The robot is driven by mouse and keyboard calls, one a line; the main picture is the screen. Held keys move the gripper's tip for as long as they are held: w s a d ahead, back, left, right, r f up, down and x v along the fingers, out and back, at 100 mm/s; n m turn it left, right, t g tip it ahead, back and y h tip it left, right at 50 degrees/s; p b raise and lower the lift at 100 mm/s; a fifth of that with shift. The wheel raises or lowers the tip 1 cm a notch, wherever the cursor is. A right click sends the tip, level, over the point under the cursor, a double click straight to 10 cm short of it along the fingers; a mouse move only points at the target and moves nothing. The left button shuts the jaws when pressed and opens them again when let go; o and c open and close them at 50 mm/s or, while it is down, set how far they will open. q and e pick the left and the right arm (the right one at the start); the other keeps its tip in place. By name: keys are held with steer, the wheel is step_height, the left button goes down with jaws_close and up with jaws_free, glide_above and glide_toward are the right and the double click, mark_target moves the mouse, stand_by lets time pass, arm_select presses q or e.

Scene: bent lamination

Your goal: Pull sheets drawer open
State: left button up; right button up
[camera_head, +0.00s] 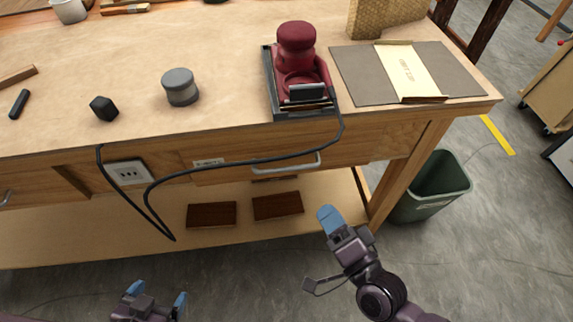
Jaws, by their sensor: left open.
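A wooden drawer (240,176) sits under the front edge of the workbench, with a small white label (208,162) whose text is too small to read. It looks shut. Its pale bar handle (290,167) is on the drawer front, and a black cable (237,164) hangs across it. My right gripper (329,219) is below and right of the handle, apart from it, blue tips pointing up; its finger gap is not clear. My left gripper (157,294) is low at the bottom left, open and empty, well away from the drawer.
A dark red tool (297,60) stands in a black tray on the workbench (225,50). A grey board with a cream sheet (408,72) lies right of it. A socket (129,172) is left of the drawer. A green bin (437,184) stands by the right leg.

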mark_target(285, 168)
steer(key=w+a+m, duration=0.1)
steer(key=w+a, duration=0.2)
steer(key=w+a+m+b, duration=0.1)
steer(key=w+a, duration=0.2)
steer(key=w+a+m+y+b, duration=0.1)
steer(key=w+a, duration=0.2)
steer(key=w, duration=0.1)
steer(key=shift+w+a+r+t, duration=0.1)
steer(key=shift+a+r+t, duration=0.2)
steer(key=shift+a, duration=0.05)
steer(key=shift+c, duration=0.3)
jaws_close()
